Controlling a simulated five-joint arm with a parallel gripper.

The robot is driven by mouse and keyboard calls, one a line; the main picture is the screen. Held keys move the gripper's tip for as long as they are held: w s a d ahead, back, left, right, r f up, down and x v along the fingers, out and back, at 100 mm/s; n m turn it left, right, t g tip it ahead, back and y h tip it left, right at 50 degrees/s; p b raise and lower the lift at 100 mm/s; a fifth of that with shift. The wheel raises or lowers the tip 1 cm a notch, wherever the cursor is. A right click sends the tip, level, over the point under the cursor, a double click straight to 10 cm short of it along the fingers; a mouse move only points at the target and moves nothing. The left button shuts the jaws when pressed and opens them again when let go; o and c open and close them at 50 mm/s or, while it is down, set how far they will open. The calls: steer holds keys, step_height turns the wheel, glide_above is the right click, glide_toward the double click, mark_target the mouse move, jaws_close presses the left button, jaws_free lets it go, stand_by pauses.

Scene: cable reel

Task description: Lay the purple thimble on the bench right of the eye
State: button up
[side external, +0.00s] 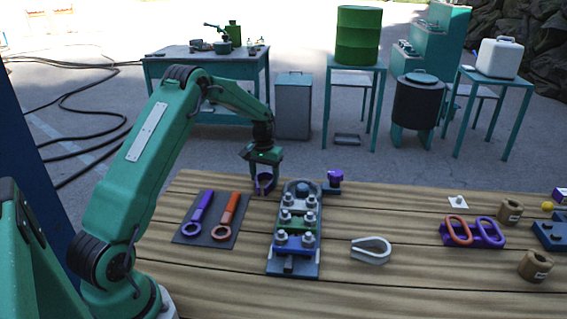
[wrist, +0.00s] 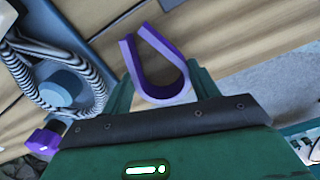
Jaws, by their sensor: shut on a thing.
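The purple thimble (side external: 265,183) is a teardrop-shaped channel. My gripper (side external: 264,165) is shut on it and holds it over the back of the bench (side external: 350,292), left of the clamp fixture. In the wrist view the thimble (wrist: 158,68) sits between the fingers of my gripper (wrist: 165,90), its open ends pointing away from the palm. The eye (wrist: 92,70), a black-and-white striped rope loop, curves around a blue round post (wrist: 62,84). In the side view the eye (side external: 302,184) is small at the far end of the fixture.
The fixture (side external: 295,262) carries several nuts and a purple knob (side external: 336,176). A dark mat (side external: 188,236) with purple and orange wrenches lies left. A grey thimble (side external: 371,251) lies right of the fixture, with purple and orange links (side external: 487,233) farther right. Bare planks lie between them.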

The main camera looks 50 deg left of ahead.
steer(key=shift+f, duration=0.2)
steer(key=o, duration=1.1)
steer(key=shift+r, duration=0.1)
step_height(320, 180, up, 12)
steer(key=shift+r, duration=0.15)
stand_by(0.6)
